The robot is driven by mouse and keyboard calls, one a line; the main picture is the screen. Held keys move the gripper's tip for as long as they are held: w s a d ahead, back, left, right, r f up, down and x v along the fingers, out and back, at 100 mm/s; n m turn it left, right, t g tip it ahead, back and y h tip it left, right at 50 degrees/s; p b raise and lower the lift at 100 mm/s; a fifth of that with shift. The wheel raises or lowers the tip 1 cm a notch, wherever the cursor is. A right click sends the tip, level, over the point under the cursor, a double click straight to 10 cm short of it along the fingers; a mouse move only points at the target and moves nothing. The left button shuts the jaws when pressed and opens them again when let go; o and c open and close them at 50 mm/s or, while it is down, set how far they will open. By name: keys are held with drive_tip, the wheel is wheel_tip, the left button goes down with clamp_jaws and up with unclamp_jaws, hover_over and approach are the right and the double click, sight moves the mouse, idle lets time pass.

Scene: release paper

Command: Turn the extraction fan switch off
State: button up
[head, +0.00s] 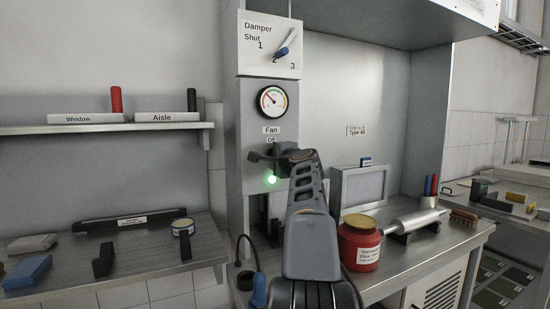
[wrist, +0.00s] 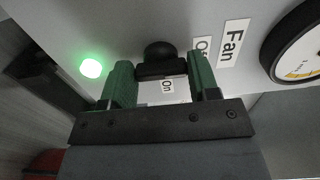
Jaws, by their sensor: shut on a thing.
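The fan switch (wrist: 159,52) is a black rounded knob on the grey panel, seen in the wrist view. My gripper (wrist: 161,72) has its green fingers on either side of the switch and is shut on it. The "Off" label (wrist: 202,46) is partly covered by a finger, and the "On" label (wrist: 167,86) shows between the fingers. A green lamp (wrist: 91,67) beside the switch is lit. In the head view, the "Fan" label (head: 271,130) and the lit lamp (head: 271,180) show, but my gripper (head: 268,157) and arm hide the switch.
A gauge (head: 272,101) and a damper dial (head: 285,47) are above the switch on the same panel. A red jar (head: 360,247) and a metal roller (head: 414,222) stand on the bench to the right. A shelf (head: 100,127) is at left.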

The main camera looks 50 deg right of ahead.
drive_tip(key=o, duration=0.9)
drive_tip(key=b+v, duration=0.3)
drive_tip(key=v, duration=1)
drive_tip(key=shift+s+a+f, duration=0.1)
drive_tip(key=shift+s+a, duration=0.05)
drive_tip(key=shift+s, duration=0.2)
